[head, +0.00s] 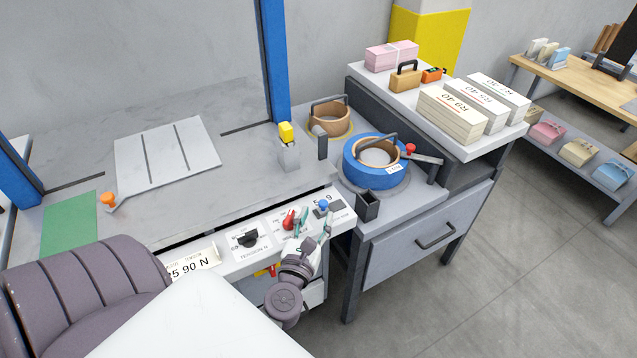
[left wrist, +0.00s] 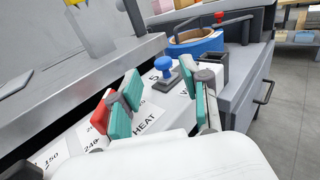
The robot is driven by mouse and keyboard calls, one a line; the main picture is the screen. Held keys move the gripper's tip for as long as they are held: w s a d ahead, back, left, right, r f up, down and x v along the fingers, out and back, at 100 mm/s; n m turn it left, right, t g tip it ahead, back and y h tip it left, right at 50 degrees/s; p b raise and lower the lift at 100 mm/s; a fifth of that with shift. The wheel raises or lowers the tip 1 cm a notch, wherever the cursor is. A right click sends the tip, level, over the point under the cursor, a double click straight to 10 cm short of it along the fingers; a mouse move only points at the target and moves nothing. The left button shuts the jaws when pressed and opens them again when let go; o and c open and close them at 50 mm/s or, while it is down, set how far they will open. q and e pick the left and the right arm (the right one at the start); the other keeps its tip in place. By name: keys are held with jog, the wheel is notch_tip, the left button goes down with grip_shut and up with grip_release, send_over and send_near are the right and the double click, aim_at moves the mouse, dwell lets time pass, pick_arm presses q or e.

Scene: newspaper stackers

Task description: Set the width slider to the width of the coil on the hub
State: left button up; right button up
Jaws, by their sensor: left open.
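The width slider has a blue knob (head: 323,205) on the front control panel, near its right end. The knob also shows in the left wrist view (left wrist: 163,64), ahead of and between my fingers. My left gripper (head: 314,222) is open, its teal fingers (left wrist: 164,92) spread apart just in front of the knob, with nothing between the pads. The blue coil (head: 360,172) lies on the hub to the right, around a tan core; a white label is on its side. My right gripper is not in view. The scale beside the slider is partly covered.
A red switch (head: 289,220) is close to my left finger, and a black tension dial (head: 248,237) is farther left. A small dark open box (head: 368,206) stands right of the panel. A red-knobbed lever (head: 425,159) extends beside the coil.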

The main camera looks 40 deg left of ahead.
pick_arm(q)
jog(key=v, duration=0.9)
